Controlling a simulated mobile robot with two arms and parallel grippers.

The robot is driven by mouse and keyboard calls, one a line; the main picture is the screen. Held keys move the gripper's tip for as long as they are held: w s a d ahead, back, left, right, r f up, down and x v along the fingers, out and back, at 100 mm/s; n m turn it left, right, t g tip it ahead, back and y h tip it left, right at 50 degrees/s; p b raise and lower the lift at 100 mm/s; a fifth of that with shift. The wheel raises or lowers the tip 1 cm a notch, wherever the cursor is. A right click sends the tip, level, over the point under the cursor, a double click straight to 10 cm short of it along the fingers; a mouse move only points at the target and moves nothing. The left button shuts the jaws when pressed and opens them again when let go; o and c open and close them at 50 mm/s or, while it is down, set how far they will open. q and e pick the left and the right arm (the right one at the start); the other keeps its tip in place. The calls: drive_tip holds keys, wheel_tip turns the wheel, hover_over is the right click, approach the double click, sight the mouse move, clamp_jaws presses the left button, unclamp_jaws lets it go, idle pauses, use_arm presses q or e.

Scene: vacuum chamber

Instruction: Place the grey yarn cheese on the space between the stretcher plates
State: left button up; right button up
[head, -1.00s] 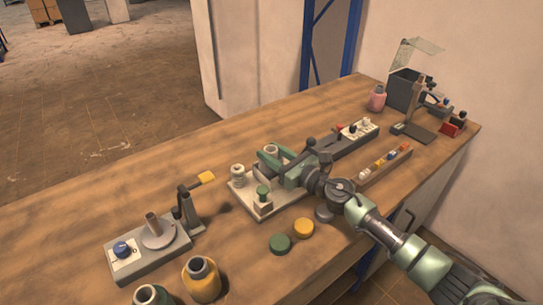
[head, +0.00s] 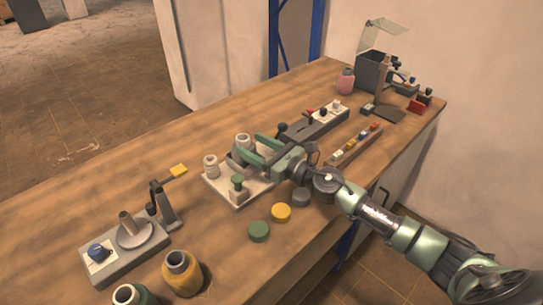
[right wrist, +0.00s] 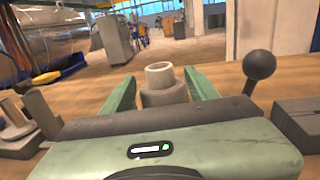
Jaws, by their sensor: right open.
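The grey yarn cheese (head: 243,142), a grey cylinder with a pale core, stands upright at the back of the pale plate (head: 225,190); its foot is hidden. My right gripper (head: 250,147) is open, its green fingers pointing at the cheese, one on each side. In the right wrist view the cheese (right wrist: 163,88) shows beyond the gripper body, between the open fingers (right wrist: 160,88). I cannot tell whether they touch it. A white spool (head: 210,165) and a green-topped spool (head: 238,186) stand on the plate. I cannot clearly identify the stretcher plates. My left gripper is out of view.
Yellow (head: 182,273) and dark green (head: 132,296) bobbins stand at the front left, near a device with a grey disc (head: 136,233). Green (head: 259,232) and yellow (head: 281,212) discs lie nearby. A lever box (head: 312,124) stands close behind my gripper. The back left bench is clear.

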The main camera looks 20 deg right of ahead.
drive_tip(key=b+v, duration=0.2)
drive_tip(key=v, duration=0.6)
